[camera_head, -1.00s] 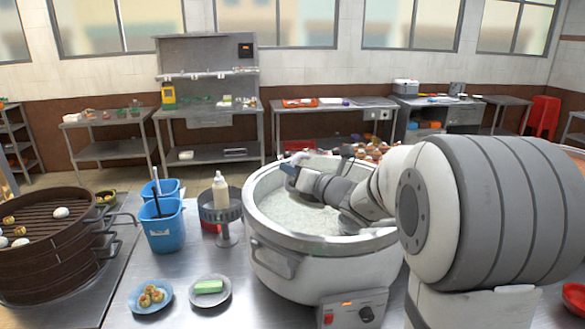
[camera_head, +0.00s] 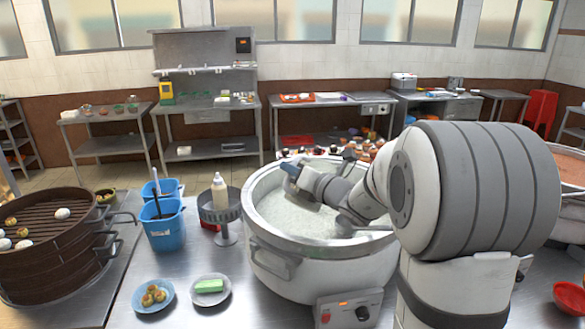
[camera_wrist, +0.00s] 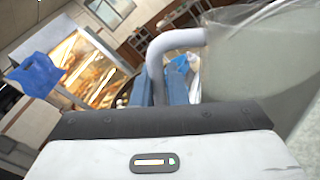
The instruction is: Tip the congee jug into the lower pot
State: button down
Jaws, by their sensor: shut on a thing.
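A large white stockpot (camera_head: 300,270) full of pale congee (camera_head: 290,215) stands on the steel counter. A second wide metal vessel (camera_head: 568,165) shows partly at the right edge; I cannot tell which is the lower pot. My gripper (camera_head: 290,170) is over the stockpot's far left side. In the wrist view, the blue fingers of my gripper (camera_wrist: 168,92) are shut on the pale looped handle of a translucent jug (camera_wrist: 262,60). The jug fills the upper right and looks tilted there. Its contents are unclear, and I cannot make it out in the head view.
Side tables line the back wall.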

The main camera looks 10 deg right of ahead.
aim_at(308, 158)
jog(key=shift+w+d+r+m+p, duration=0.3)
jog(key=shift+d+r+m+p, duration=0.35)
jog(key=shift+p, duration=0.95)
jog(key=shift+w+d+r+m+p, duration=0.3)
jog(key=shift+m+p, duration=0.65)
jog(key=shift+p, duration=0.65)
jog(key=shift+d+f, duration=0.1)
jog(key=shift+d, duration=0.05)
jog(key=shift+w+d+m, duration=0.3)
jog(key=shift+d+m, duration=0.25)
jog(key=shift+m, duration=0.2)
jog(key=shift+w+d+m, duration=0.3)
jog(key=shift+d+m, duration=0.2)
jog(key=shift+m, duration=0.25)
jog(key=shift+w+d+f+m, duration=0.3)
jog(key=shift+w+d+m, duration=0.2)
jog(key=shift+d+m, duration=0.45)
jog(key=shift+w+d+f+m, duration=0.35)
jog(key=shift+w+d+m, duration=0.2)
jog(key=shift+d+m, duration=0.35)
jog(key=shift+w+d+f+m, duration=0.3)
jog(key=shift+w+d+m, duration=0.2)
jog(key=shift+d+m, duration=0.45)
jog(key=shift+w+d+r+m, duration=0.2)
jog(key=shift+w+d+m, duration=0.1)
jog(key=shift+d+m, duration=0.15)
jog(key=shift+w+d+r+m, duration=0.15)
jog(key=shift+w+d+m, duration=0.15)
jog(key=shift+d, duration=0.3)
